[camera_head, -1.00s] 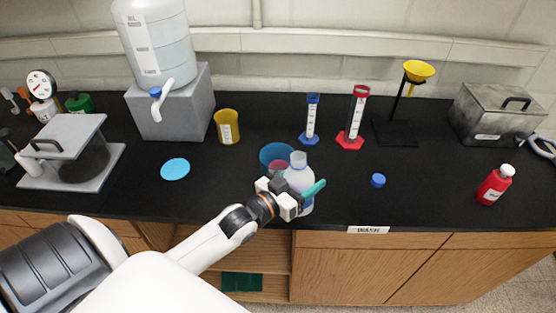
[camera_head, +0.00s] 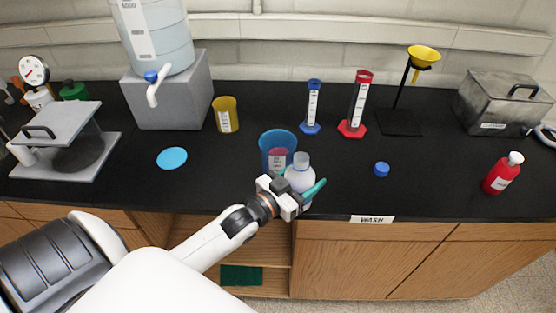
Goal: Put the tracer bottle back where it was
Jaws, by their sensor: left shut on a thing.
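A whitish translucent bottle (camera_head: 301,173) stands about upright near the counter's front edge. My left gripper (camera_head: 298,190) is shut on it, with a teal finger on its right side. The gripper hides its lower part, so I cannot tell whether its base touches the counter. A blue beaker (camera_head: 277,139) with pinkish red contents is just behind and left of it. A red bottle (camera_head: 502,174) with a white cap stands at the right. No label names either bottle as the tracer, so I cannot tell which one it is. My right gripper is not in view.
A blue cap (camera_head: 382,169) lies right of the held bottle. A label strip (camera_head: 372,219) is on the front edge. A yellow beaker (camera_head: 226,115), blue cylinder (camera_head: 312,107) and red cylinder (camera_head: 357,105) stand behind. A light blue disc (camera_head: 172,158) lies left. The counter between cap and red bottle is clear.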

